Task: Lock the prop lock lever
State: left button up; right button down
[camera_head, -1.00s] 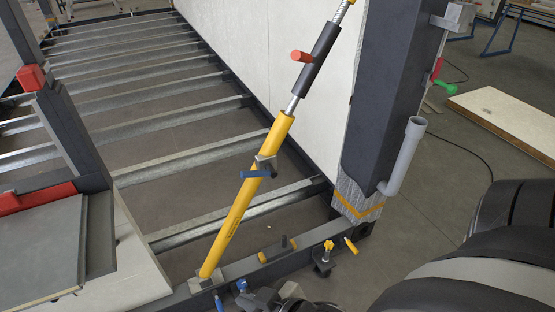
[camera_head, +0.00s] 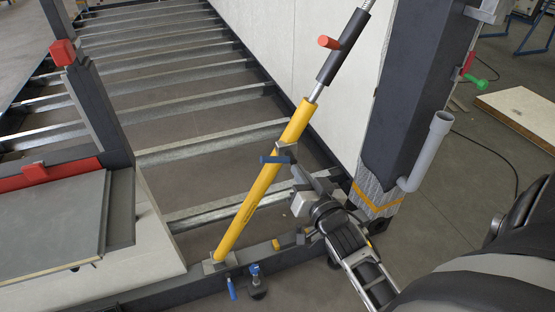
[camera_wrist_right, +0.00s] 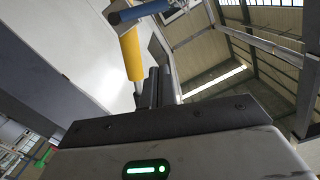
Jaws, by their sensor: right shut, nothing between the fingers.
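The yellow prop (camera_head: 262,185) leans diagonally from the lower frame rail up to the right. Its blue lock lever (camera_head: 275,160) sticks out to the left from a grey bracket partway up the tube. My right gripper (camera_head: 296,170) comes from the lower right, its tips just right of the tube and slightly below the lever. In the right wrist view the fingers (camera_wrist_right: 155,85) are shut with nothing between them. There the yellow prop (camera_wrist_right: 132,55) and blue lever (camera_wrist_right: 140,13) lie beyond the fingertips. Contact with the lever cannot be told. My left gripper is out of view.
A dark post (camera_head: 408,90) with a grey pipe (camera_head: 425,150) stands right of the prop. A pale wall panel (camera_head: 320,50) rises behind it. Steel crossbars (camera_head: 210,140) span the floor frame. A red handle (camera_head: 329,42) sticks out from the prop's upper dark sleeve.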

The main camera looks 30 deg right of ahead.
jog(key=shift+w, duration=0.1)
send_over(278, 160)
jog(key=d+v, duration=0.1)
jog(key=v, duration=0.1)
jog(key=f, duration=0.1)
jog(key=a+f, duration=0.1)
jog(key=a+f+b, duration=0.1)
jog(key=f, duration=0.1)
jog(key=shift+f, duration=0.15)
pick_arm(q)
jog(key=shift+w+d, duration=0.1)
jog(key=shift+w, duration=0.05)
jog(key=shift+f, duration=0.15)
